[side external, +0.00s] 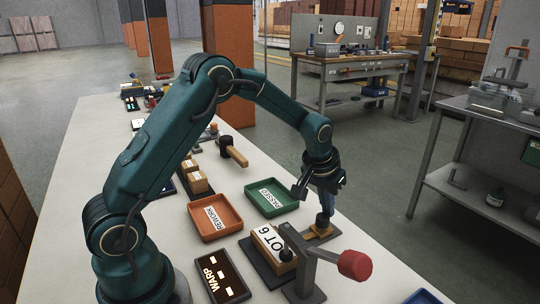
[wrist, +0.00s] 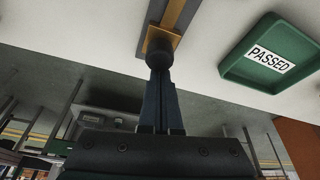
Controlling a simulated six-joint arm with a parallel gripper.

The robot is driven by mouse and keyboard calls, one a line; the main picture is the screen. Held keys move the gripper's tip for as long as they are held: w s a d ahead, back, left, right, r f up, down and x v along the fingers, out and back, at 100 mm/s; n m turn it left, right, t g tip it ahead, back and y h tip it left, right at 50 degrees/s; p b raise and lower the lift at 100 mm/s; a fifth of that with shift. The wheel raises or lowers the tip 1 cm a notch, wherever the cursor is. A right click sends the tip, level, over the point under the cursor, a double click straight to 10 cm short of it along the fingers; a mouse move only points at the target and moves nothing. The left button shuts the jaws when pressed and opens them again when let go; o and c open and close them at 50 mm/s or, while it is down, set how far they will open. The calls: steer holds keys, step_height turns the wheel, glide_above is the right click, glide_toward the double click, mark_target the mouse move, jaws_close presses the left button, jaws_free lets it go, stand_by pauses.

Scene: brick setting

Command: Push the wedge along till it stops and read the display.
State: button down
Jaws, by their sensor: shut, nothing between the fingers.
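My gripper (side external: 326,207) is shut and points down at the right end of the dark fixture. Its fingertips meet a dark round knob (wrist: 159,54) on a brass-coloured wedge piece (wrist: 161,38); I cannot tell if they press on it. The wedge also shows in the side view (side external: 319,232), partly hidden by the knob. It sits on a grey track with a brass strip (wrist: 181,10). A brick labelled LOT 6 (side external: 266,240) lies in the fixture beside it. A dark panel marked WARP (side external: 221,276) shows light blocks, too small to read.
A red-knobbed lever (side external: 355,265) stands at the front of the fixture. An orange REWORK tray (side external: 198,229) and a green PASSED tray (side external: 289,205) lie behind it. A mallet (side external: 234,152) and small boxes (side external: 192,178) are further back on the bench.

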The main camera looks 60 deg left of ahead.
mark_target(312, 227)
steer(key=s, duration=0.4)
steer(key=shift+s, duration=0.1)
steer(key=shift+s+f, duration=0.15)
steer(key=shift+s, duration=0.3)
steer(key=shift+w+a, duration=0.1)
steer(key=shift+w, duration=0.5)
steer(key=shift+t, duration=0.3)
steer(key=w, duration=0.2)
steer(key=w+a+r, duration=0.1)
steer(key=w, duration=0.1)
steer(key=shift+w, duration=0.1)
steer(key=a+v, duration=0.1)
steer(key=v, duration=0.9)
steer(key=shift+w+d+r, duration=0.25)
steer(key=shift+w+d, duration=0.1)
steer(key=shift+d, duration=0.15)
steer(key=shift+r, duration=0.1)
